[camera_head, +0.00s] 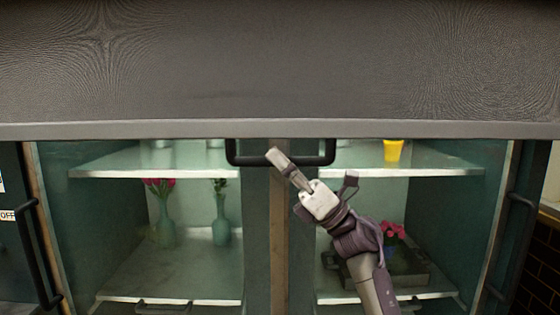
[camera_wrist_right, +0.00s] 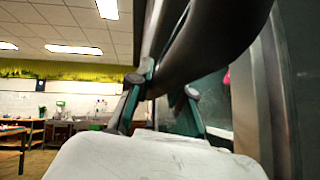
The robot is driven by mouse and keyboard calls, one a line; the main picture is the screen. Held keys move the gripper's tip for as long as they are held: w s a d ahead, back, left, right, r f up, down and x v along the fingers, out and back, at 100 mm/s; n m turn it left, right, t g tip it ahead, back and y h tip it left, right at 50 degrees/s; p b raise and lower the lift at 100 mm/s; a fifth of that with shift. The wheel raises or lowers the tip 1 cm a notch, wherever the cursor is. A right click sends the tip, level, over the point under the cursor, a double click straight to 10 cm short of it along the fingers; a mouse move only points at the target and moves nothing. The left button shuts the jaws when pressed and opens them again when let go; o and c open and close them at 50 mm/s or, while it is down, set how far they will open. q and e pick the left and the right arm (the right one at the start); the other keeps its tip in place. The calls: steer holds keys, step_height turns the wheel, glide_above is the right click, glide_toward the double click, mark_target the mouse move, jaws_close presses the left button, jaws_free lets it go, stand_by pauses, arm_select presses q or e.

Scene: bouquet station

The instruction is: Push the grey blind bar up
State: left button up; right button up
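The grey blind bar (camera_head: 150,130) runs level across the whole head view, along the bottom edge of the lowered grey blind (camera_head: 280,70). A black handle (camera_head: 283,160) shows just below the middle of the bar. My right gripper (camera_head: 312,168) is at the handle, below the bar, with its fingers spread. One finger overlaps the handle in the picture; I cannot tell if it touches. In the right wrist view the two fingertips (camera_wrist_right: 164,85) stand apart, close to a large dark curved shape (camera_wrist_right: 215,40). My left gripper is out of view.
Behind the bar is a glass-fronted cabinet with shelves (camera_head: 400,172). Inside are vases with flowers (camera_head: 221,225), a yellow cup (camera_head: 393,151) and a dark tray (camera_head: 425,280). Black door handles (camera_head: 38,250) stand at both sides.

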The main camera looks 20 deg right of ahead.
jaws_close()
step_height(320, 180, up, 24)
steer(key=p, duration=1.1)
steer(key=shift+d+r+p, duration=0.2)
steer(key=shift+d+p, duration=0.05)
steer(key=shift+p, duration=0.15)
steer(key=shift+s, duration=0.1)
steer(key=shift+o, duration=1.9)
jaws_free()
steer(key=shift+o, duration=1.3)
steer(key=shift+a, duration=0.1)
steer(key=shift+o, duration=0.2)
steer(key=shift+a+f, duration=0.1)
steer(key=shift+f, duration=0.05)
